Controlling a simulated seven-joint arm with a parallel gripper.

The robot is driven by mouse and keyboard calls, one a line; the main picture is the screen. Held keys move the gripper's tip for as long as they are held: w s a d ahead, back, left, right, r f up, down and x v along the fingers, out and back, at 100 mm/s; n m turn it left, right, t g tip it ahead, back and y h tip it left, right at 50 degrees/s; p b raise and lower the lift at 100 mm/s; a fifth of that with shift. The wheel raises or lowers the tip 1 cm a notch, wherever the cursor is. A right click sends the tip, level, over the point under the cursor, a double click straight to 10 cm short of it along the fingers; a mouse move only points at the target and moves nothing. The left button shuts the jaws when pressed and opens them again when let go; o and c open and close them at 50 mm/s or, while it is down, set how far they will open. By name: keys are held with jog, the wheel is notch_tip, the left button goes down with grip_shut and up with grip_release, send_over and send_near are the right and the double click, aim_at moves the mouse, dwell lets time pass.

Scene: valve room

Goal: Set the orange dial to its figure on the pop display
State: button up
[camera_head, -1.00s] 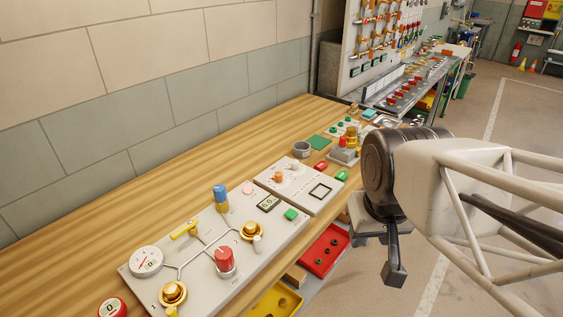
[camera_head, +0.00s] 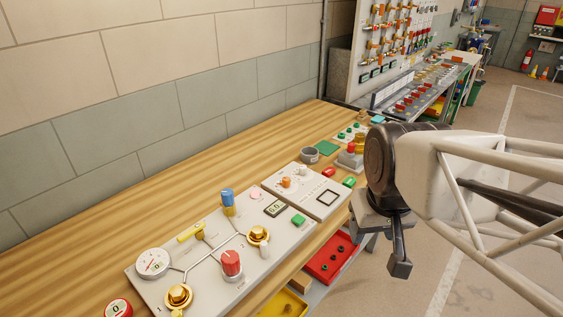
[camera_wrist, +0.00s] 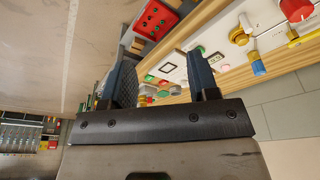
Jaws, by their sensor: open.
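The orange dial (camera_head: 286,182) stands on a small light-grey panel near the middle of the bench. A small dark-framed display (camera_head: 275,208) sits on the larger grey panel in front of it; its figure is too small to read surely. I cannot tell whether this is the pop display. My gripper (camera_head: 386,238) is to the right of the small panel, beyond the bench's front edge, and touches no dial. In the wrist view my gripper (camera_wrist: 160,60) is open and empty, with the panels seen tilted beyond its fingers.
The larger panel carries a red knob (camera_head: 231,263), a blue-topped knob (camera_head: 228,200), brass valves and a round gauge (camera_head: 152,263). A grey cup (camera_head: 309,155) stands behind the small panel. A red tray (camera_head: 330,257) lies below the bench edge. The bench's wall side is bare.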

jog(key=w+a+n, duration=0.2)
jog(key=w+n, duration=0.1)
jog(key=w, duration=0.7)
jog(key=n+g, duration=0.3)
jog(key=n, duration=0.7)
send_over(286, 178)
jog(key=s, duration=0.1)
jog(key=f, duration=1.2)
jog(key=shift+d+f, duration=0.25)
jog(key=shift+w+a+f, duration=0.25)
jog(key=shift+w+f, duration=0.15)
jog(key=shift+w, duration=0.05)
jog(key=shift+f, duration=0.15)
jog(key=shift+f, duration=3.75)
jog(key=c, duration=0.9)
